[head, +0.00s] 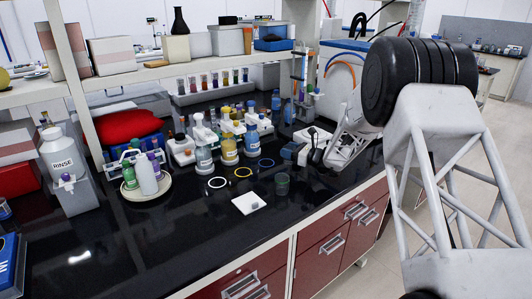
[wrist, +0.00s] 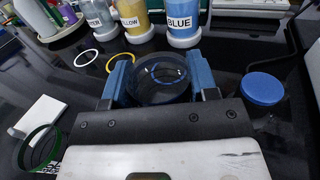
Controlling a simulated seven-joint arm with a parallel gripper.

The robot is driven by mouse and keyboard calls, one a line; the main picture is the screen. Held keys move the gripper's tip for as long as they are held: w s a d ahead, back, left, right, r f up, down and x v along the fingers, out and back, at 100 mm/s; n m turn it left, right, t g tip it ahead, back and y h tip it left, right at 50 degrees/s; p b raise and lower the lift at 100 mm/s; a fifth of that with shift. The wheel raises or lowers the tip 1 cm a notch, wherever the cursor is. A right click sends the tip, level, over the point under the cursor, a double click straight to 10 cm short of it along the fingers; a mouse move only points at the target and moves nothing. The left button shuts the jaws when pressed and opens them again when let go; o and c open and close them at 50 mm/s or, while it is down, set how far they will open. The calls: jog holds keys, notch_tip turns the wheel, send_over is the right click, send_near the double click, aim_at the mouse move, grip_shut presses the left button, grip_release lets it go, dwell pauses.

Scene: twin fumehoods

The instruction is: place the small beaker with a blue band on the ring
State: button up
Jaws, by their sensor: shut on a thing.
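My gripper (wrist: 159,78) is shut on a small clear beaker (wrist: 160,92), one blue finger on each side of it. I look down into the beaker; a blue curve shows through it, and I cannot tell whether that is its band or the ring beyond. In the head view the gripper (head: 296,152) is low over the bench, right of the blue ring (head: 266,163), and the held beaker is hard to make out. The blue ring lies flat on the black bench, in front of the bottle marked BLUE (wrist: 181,18).
A yellow ring (head: 243,172) and a white ring (head: 217,182) lie further left. A green-banded beaker (wrist: 38,148) and a white tile (head: 248,203) are at front left. A blue round lid (wrist: 263,88) is right of my gripper. Several bottles stand behind the rings.

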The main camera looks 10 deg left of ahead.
jog(key=x, duration=1)
jog(key=shift+w+a, duration=0.15)
jog(key=shift+a, duration=0.2)
jog(key=shift+f, duration=1.7)
jog(key=shift+f, duration=0.15)
jog(key=o, duration=0.9)
jog(key=shift+d, duration=0.4)
jog(key=v, duration=1.1)
jog(key=shift+s, duration=0.2)
